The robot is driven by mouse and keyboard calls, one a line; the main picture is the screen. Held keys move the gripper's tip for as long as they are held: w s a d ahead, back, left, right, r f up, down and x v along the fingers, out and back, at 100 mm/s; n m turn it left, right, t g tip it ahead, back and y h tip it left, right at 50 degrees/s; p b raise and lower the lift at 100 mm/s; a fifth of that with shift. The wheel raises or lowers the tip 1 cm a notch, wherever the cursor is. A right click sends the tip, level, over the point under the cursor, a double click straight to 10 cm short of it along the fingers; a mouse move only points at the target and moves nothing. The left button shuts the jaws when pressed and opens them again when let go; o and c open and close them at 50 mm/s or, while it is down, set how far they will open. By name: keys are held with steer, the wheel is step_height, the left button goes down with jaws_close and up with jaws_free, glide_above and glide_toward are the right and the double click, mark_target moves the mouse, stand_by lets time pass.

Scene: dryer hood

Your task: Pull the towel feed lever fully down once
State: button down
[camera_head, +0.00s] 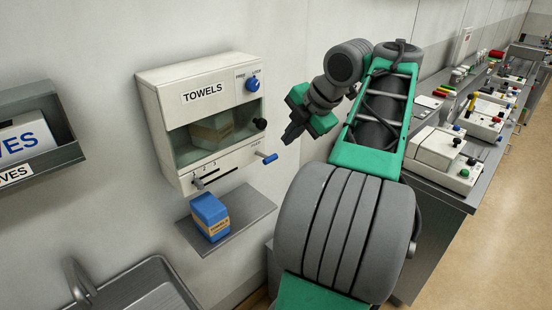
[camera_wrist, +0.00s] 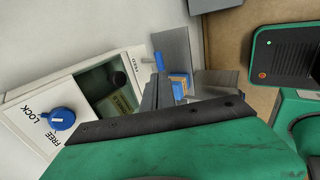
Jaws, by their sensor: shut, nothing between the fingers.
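The white towel dispenser (camera_head: 203,98) hangs on the wall and is marked TOWELS. Its feed lever (camera_head: 267,158) sticks out from the lower right side with a blue grip. In the wrist view the lever's blue grip (camera_wrist: 159,62) shows just beyond my fingers, near a FEED label. My gripper (camera_head: 289,137) is shut and empty, to the right of the dispenser and a little above the lever, apart from it in the head view. In the wrist view my fingertips (camera_wrist: 158,82) lie close to the lever; contact cannot be told.
A blue LOCK/FREE knob (camera_head: 252,84) and a black knob (camera_head: 261,124) are on the dispenser. A blue pack (camera_head: 209,214) sits on a grey shelf (camera_head: 246,214) below. A sink (camera_head: 140,288) is at lower left. A cluttered bench (camera_head: 452,188) stands right of my arm.

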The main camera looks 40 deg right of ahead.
mark_target(272, 158)
steer(key=x, duration=0.9)
steer(key=shift+b, duration=0.3)
